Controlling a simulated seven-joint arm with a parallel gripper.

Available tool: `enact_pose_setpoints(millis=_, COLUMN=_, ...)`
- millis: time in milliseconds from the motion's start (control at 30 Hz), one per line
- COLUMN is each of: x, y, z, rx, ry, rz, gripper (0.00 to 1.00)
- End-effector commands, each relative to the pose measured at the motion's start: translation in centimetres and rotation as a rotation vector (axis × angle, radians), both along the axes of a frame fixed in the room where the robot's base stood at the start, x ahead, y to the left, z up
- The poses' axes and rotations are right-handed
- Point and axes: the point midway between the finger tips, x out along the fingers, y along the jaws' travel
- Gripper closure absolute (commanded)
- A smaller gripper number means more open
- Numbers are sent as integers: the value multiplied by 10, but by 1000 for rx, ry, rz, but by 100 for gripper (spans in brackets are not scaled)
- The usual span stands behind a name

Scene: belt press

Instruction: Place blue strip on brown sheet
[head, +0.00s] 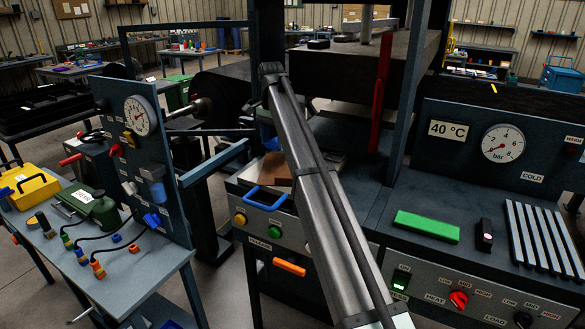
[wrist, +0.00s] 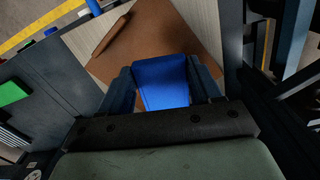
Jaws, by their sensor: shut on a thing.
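My gripper (wrist: 162,84) is shut on the blue strip (wrist: 162,82), its dark fingers on either side of it. In the wrist view the strip lies over the near part of the brown sheet (wrist: 180,32); I cannot tell whether it touches the sheet. The sheet rests on a pale plate (wrist: 88,44), and a narrow brown piece (wrist: 110,36) lies on its left part. In the head view my arm covers much of the press opening. Part of the brown sheet (head: 275,168) shows left of the arm; the fingertips are mostly hidden.
The press's dark upper block (head: 350,62) hangs above, with a red lever (head: 379,95) in front. A blue handle (head: 266,198) sticks out at the plate's front. A green block (head: 427,226), a small black device (head: 485,235) and grey bars (head: 540,238) occupy the right bench.

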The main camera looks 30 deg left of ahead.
Motion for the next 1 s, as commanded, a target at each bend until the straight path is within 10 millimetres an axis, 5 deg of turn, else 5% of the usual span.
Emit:
enact_pose_setpoints(millis=200, x=27, y=25, z=11, rx=3, ry=-15, rz=-314, gripper=75)
enact_pose_setpoints(millis=600, x=33, y=30, z=13, rx=10, ry=-30, rz=-835, gripper=75)
enact_pose_setpoints(millis=1000, x=33, y=30, z=4, rx=8, ry=-32, rz=-1009, gripper=75)
